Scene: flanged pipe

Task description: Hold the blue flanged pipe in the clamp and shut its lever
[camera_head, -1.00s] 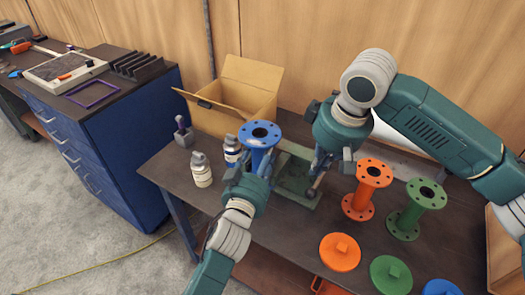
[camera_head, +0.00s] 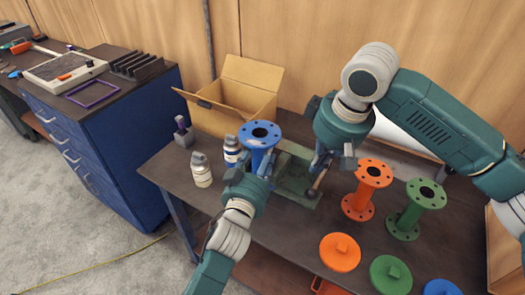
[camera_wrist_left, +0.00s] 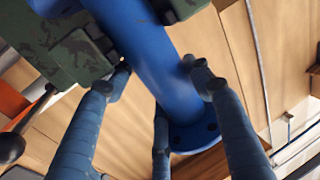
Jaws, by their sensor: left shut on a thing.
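The blue flanged pipe (camera_head: 260,143) stands at the left side of the green clamp (camera_head: 297,187) in the head view. My left gripper (camera_head: 256,168) is shut on the pipe. In the left wrist view its fingers surround the blue pipe (camera_wrist_left: 165,65) near a flange, and green clamp blocks (camera_wrist_left: 70,50) lie close against the pipe; whether they touch it I cannot tell. The clamp's lever (camera_head: 313,192) has a dark knob and sticks out toward the front. My right gripper (camera_head: 332,165) is over the lever's upper part, its fingers apart; contact with the lever is unclear.
An orange flanged pipe (camera_head: 366,188) and a green one (camera_head: 414,208) stand to the right. Orange (camera_head: 340,253) and green (camera_head: 390,275) discs lie in front. An open cardboard box (camera_head: 232,98) and two bottles (camera_head: 201,172) are at the left.

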